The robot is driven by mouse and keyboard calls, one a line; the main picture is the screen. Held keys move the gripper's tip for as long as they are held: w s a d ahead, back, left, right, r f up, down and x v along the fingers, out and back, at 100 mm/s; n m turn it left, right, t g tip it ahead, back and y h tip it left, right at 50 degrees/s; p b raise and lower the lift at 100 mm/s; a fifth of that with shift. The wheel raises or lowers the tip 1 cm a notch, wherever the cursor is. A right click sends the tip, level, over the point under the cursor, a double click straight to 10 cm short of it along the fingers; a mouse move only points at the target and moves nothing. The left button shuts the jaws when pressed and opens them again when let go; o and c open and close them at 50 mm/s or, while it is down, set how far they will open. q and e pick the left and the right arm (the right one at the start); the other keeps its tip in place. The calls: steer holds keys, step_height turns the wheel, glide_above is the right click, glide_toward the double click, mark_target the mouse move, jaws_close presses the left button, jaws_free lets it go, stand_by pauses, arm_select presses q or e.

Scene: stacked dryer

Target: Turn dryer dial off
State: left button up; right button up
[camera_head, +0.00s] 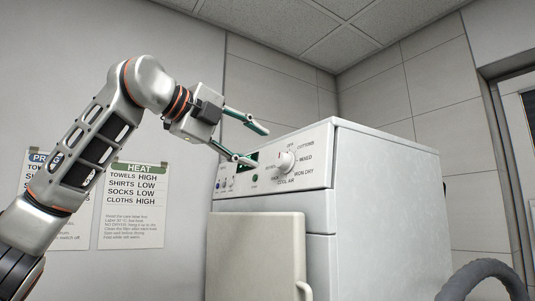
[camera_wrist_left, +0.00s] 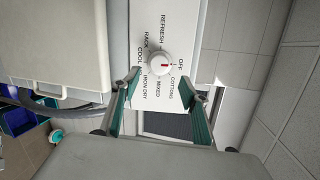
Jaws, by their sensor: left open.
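The stacked dryer (camera_head: 390,200) is white, with a control panel on its upper front. Its round white dial (camera_head: 286,161) is ringed by printed labels. In the left wrist view, the dial (camera_wrist_left: 160,63) has a red mark on the side facing the OFF label (camera_wrist_left: 181,63). My left gripper (camera_head: 261,146) is open and empty, its fingers pointing at the panel from the left of the dial. In the left wrist view, the dial appears beyond the gripper's fingertips (camera_wrist_left: 161,80), roughly centred between them, with no clear contact. My right gripper is not in view.
The panel also has a dark display (camera_head: 250,160) and small buttons (camera_head: 225,184). A pale door (camera_head: 255,255) stands out below the panel. Paper notices (camera_head: 134,205) hang on the left wall. A thick grey curved tube (camera_head: 483,270) shows at the lower right.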

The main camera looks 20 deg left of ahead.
arm_select(q)
steer(key=shift+v, duration=2.25)
